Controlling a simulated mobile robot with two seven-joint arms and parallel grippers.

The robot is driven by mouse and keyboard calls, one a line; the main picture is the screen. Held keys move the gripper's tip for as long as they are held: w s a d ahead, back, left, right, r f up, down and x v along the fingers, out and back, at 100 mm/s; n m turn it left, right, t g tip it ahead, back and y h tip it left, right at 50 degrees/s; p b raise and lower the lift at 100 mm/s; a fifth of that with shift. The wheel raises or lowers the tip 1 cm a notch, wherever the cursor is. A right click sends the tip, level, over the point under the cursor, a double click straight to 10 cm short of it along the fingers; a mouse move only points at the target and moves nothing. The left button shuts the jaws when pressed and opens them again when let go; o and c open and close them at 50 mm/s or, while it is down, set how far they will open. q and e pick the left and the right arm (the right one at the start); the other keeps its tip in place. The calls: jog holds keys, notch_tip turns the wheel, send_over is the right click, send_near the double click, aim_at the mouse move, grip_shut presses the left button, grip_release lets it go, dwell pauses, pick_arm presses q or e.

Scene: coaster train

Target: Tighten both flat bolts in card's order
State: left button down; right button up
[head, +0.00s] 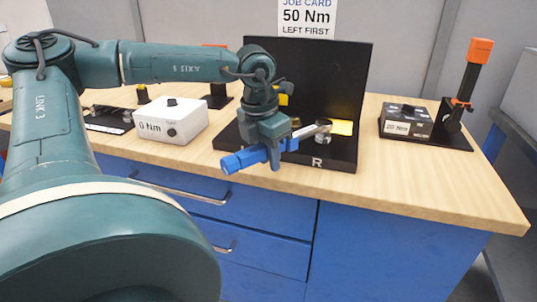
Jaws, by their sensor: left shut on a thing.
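The job card (307,17) on the wall reads 50 Nm, LEFT FIRST. My left gripper (271,153) is shut on the blue handle of a wrench (243,159). The wrench's silver end (314,129) reaches right, to the right bolt (323,136) by the letter R on the black fixture (341,158); I cannot tell whether it is seated on it. The left bolt is hidden behind my gripper and arm, apart from a small brassy part near the gripper. My right gripper is out of view.
A white box (171,120) marked 0 Nm stands left of the fixture. A dark box (406,121) with an Nm label and an orange-topped tool (475,66) on a stand are at the right. The fixture's tall black panel (335,75) rises behind. The bench front (420,190) is clear.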

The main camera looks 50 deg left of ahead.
pick_arm(q)
jog(key=shift+w, duration=0.1)
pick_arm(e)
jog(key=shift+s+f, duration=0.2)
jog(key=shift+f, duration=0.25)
pick_arm(q)
jog(key=shift+a+f+m+p, duration=0.1)
jog(key=shift+a+m+p, duration=0.3)
jog(key=shift+a+m, duration=0.65)
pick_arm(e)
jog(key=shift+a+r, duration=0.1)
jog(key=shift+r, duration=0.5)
pick_arm(q)
jog(key=shift+w+a+m+h+p, duration=0.15)
jog(key=shift+a+m+p, duration=0.2)
jog(key=shift+a, duration=0.4)
jog(key=shift+w+a+m+h+p, duration=0.15)
jog(key=shift+a+m+p, duration=0.2)
jog(key=shift+a, duration=0.4)
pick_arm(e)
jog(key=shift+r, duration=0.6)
